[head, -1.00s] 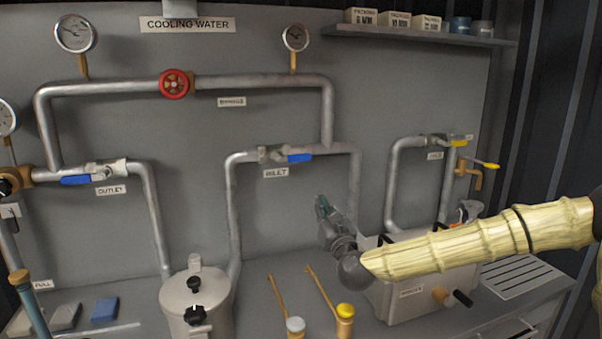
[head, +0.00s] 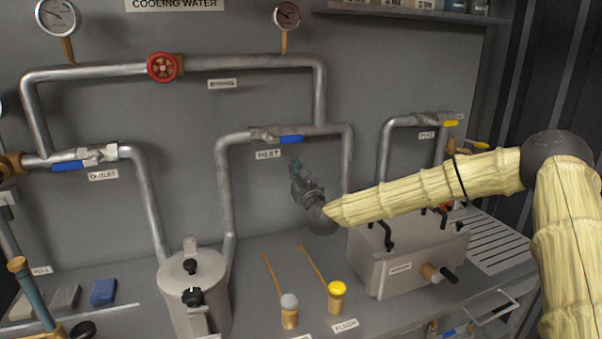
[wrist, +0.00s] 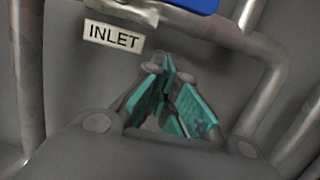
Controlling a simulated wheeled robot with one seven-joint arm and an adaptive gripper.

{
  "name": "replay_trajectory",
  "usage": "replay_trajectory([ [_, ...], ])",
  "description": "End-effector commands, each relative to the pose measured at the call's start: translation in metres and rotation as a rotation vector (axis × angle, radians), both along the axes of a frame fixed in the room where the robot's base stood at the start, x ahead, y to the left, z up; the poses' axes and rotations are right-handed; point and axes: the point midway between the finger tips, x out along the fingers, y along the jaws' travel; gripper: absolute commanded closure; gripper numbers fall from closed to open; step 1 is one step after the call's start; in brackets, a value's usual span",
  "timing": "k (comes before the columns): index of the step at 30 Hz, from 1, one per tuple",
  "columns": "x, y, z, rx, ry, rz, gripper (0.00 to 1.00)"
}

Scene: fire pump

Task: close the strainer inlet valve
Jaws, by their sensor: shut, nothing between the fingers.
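The inlet valve has a blue lever handle (head: 291,139) lying along the horizontal pipe above its INLET label (head: 268,154). In the wrist view the blue handle (wrist: 195,4) is cut off by the top edge, with the INLET label (wrist: 114,36) below it at left. My gripper (head: 296,164) is below and close to the handle, pointing up toward the pipe. In the wrist view its teal-padded fingers (wrist: 172,78) come together with nothing held, below the handle and apart from it.
The grey strainer pot (head: 193,290) stands on the bench at lower left. The outlet valve's blue lever (head: 70,166) is farther left. A grey box (head: 405,265) sits under my arm at right.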

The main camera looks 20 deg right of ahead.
Motion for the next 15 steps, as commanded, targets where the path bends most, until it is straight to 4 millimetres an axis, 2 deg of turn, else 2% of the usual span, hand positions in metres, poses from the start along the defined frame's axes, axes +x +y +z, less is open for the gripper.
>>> replay_trajectory([
  [1,-0.002,0.000,0.014,0.001,-0.002,0.001,1.00],
  [6,-0.002,-0.001,0.030,0.000,-0.001,0.001,1.00],
  [15,-0.003,-0.002,0.037,0.000,0.000,-0.001,1.00],
])
